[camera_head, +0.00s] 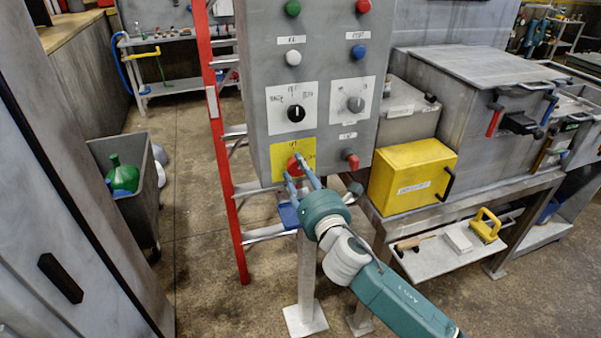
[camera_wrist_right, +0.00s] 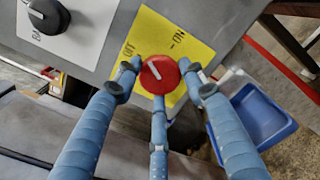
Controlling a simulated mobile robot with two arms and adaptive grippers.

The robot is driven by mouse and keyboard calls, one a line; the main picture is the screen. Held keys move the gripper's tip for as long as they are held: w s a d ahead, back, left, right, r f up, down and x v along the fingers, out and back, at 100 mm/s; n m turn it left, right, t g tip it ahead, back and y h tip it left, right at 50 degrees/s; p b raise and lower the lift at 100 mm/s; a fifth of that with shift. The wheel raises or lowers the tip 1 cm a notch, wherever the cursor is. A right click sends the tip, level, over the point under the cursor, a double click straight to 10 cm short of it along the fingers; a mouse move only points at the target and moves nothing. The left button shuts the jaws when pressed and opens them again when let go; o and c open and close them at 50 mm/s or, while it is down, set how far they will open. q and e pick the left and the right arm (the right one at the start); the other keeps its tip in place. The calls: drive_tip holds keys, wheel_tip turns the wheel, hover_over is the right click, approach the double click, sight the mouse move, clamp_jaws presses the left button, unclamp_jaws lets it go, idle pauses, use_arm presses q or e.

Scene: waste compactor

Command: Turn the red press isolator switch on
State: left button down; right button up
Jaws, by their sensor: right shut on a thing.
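The red press isolator switch (camera_head: 293,164) is a round knob on a yellow plate (camera_head: 280,151) at the lower left of the grey control panel (camera_head: 258,82). In the right wrist view the red knob (camera_wrist_right: 160,75) has a white pointer mark slanting to the upper left, on the OFF side. The OFF and ON lettering shows on the yellow plate (camera_wrist_right: 160,35) above it. My right gripper (camera_head: 297,168) is at the knob, its blue fingers (camera_wrist_right: 159,76) shut around the knob's sides. My left gripper is not in view.
A red ladder (camera_head: 227,180) stands just left of the panel. A yellow box (camera_head: 405,178) sits on the bench to the right.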

drive_tip(key=m, duration=0.6)
drive_tip(key=shift+m, duration=0.3)
drive_tip(key=m, duration=0.5)
idle(0.4)
drive_tip(key=o, duration=1.2)
drive_tip(key=shift+s+d+f, duration=0.1)
drive_tip(key=shift+s+d, duration=0.05)
drive_tip(key=shift+s, duration=0.35)
drive_tip(key=v, duration=1.1)
